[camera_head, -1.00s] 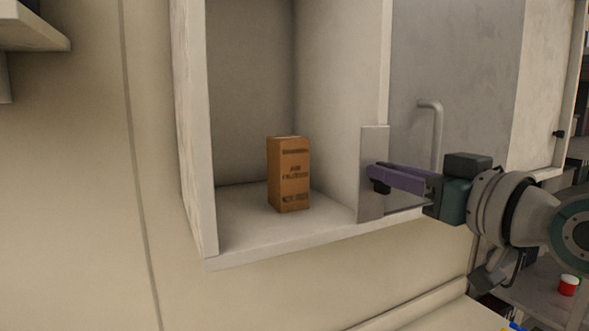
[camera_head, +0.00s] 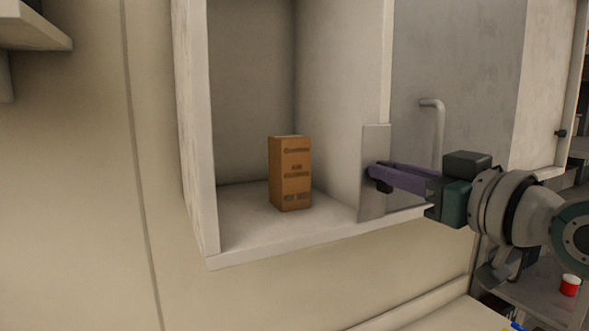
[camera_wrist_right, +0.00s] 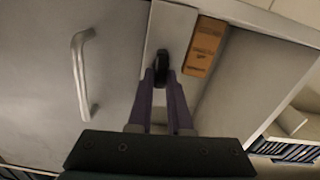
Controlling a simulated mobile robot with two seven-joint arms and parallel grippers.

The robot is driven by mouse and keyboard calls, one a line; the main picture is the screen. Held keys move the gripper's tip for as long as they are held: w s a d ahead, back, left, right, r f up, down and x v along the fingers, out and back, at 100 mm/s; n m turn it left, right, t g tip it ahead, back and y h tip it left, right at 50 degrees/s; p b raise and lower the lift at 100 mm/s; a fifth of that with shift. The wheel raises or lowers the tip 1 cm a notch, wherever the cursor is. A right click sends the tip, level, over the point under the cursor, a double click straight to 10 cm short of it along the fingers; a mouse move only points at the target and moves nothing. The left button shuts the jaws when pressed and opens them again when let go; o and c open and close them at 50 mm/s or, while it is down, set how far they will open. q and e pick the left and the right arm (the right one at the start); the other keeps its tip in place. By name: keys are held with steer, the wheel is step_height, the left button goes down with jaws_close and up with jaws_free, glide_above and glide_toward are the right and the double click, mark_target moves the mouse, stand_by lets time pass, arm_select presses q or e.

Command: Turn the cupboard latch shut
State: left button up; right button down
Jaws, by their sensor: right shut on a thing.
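The cupboard latch is a small dark piece (camera_head: 383,186) on a grey metal plate (camera_head: 372,212) at the front edge of the cupboard's divider. In the right wrist view the latch (camera_wrist_right: 162,62) stands between the tips of two purple fingers. My right gripper (camera_head: 374,174) comes in from the right and is shut on the latch. The fingers hide part of it in the head view. The cupboard (camera_head: 191,120) has an open compartment on the left and a closed grey door (camera_head: 455,70) on the right. My left gripper is not in view.
An orange-brown box (camera_head: 290,175) stands upright in the open compartment, also seen in the right wrist view (camera_wrist_right: 205,47). A metal door handle (camera_head: 438,135) sticks out close behind my right gripper. A red-and-white container (camera_head: 570,285) is at the lower right.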

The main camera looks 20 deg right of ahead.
steer(key=shift+a+f+n+b, duration=0.15)
steer(key=shift+f+n+b, duration=0.05)
steer(key=shift+n, duration=2.55)
steer(key=shift+a+f+n+b, duration=0.15)
steer(key=shift+a+n, duration=0.05)
steer(key=shift+n, duration=2.5)
steer(key=shift+a+f+n+b, duration=0.15)
steer(key=shift+f+n+b, duration=0.05)
steer(key=shift+n, duration=2.85)
steer(key=c, duration=0.8)
jaws_free()
steer(key=shift+c, duration=0.2)
steer(key=shift+s, duration=0.1)
